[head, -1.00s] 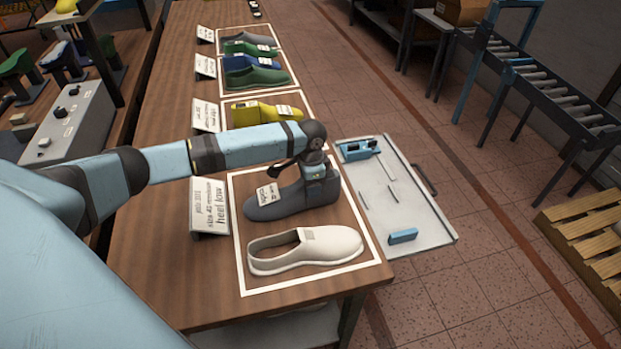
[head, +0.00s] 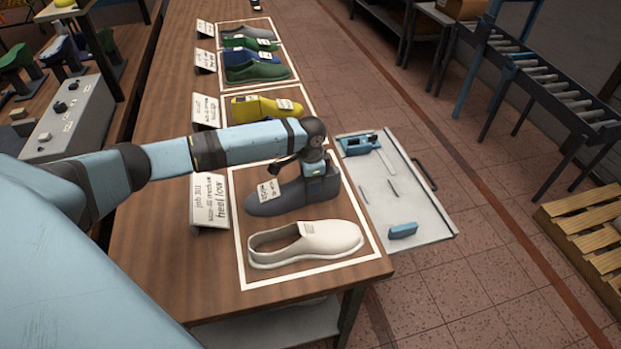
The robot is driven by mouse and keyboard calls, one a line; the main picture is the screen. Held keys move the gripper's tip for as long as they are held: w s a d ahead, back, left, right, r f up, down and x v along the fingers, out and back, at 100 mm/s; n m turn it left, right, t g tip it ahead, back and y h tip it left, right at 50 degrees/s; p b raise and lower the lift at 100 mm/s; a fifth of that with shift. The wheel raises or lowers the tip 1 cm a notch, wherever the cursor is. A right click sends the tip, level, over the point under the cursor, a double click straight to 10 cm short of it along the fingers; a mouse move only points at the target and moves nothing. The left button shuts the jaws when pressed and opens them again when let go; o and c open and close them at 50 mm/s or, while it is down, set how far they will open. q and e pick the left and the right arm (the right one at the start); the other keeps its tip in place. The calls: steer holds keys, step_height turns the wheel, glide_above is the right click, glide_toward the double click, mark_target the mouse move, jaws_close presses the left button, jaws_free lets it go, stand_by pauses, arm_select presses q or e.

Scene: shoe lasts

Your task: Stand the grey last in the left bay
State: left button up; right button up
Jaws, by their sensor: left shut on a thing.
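The grey last (head: 290,199) is in the nearest white-outlined bay (head: 240,262) on the wooden table, toe to the left, with a white label on it. My left gripper (head: 318,182) comes down from above and is shut on its raised heel end at the right. The fingers partly hide that end. I cannot tell whether the last's sole touches the table. My right gripper is not in view.
A sign (head: 209,203) stands left of this bay. A grey tray (head: 425,215) with blue tools lies to the right. Bare tabletop lies left of the bays.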

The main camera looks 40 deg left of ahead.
arm_select(q)
steer(key=o, duration=1.4)
steer(key=shift+o, duration=0.2)
step_height(320, 180, up, 14)
steer(key=b, duration=0.1)
steer(key=shift+f, duration=0.1)
